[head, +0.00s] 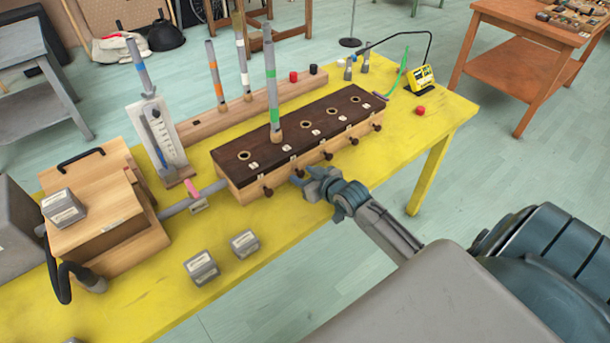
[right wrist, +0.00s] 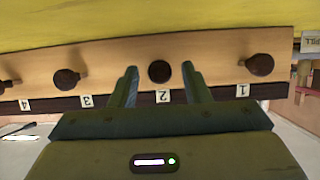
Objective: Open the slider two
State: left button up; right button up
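A long wooden box (head: 300,165) with a dark top stands on the yellow table, with a row of dark round knobs along its front. In the right wrist view the knobs have number labels and appear upside down. The knob of slider two (right wrist: 159,71) sits above label 2 (right wrist: 163,97), between my fingers. My right gripper (head: 304,177) is open at the box front; in the right wrist view its two fingers (right wrist: 160,78) stand either side of that knob, with gaps showing. Knob one (right wrist: 259,64) and knob three (right wrist: 66,79) are outside the fingers. My left gripper is not in view.
A striped tube (head: 271,85) stands upright on the box. A wooden case (head: 105,215) with grey blocks on it is at the left. Two grey blocks (head: 202,268) (head: 245,243) lie near the table's front edge. The table (head: 310,235) is clear just before the box.

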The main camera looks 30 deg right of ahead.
aim_at(302, 177)
grip_shut()
jog(key=shift+s+r+p, duration=0.1)
jog(key=shift+s+p, duration=0.3)
jog(key=shift+s, duration=0.05)
jog(key=shift+s+d+p, duration=0.1)
jog(key=shift+s+p, duration=0.55)
jog(key=shift+s, duration=0.4)
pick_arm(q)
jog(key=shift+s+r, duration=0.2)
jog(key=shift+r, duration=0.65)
pick_arm(e)
jog(key=shift+o, duration=0.2)
grip_release()
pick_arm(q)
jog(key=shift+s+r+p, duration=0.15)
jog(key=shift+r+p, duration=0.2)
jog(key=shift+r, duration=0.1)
pick_arm(e)
jog(key=v, duration=1)
jog(key=shift+s, duration=0.35)
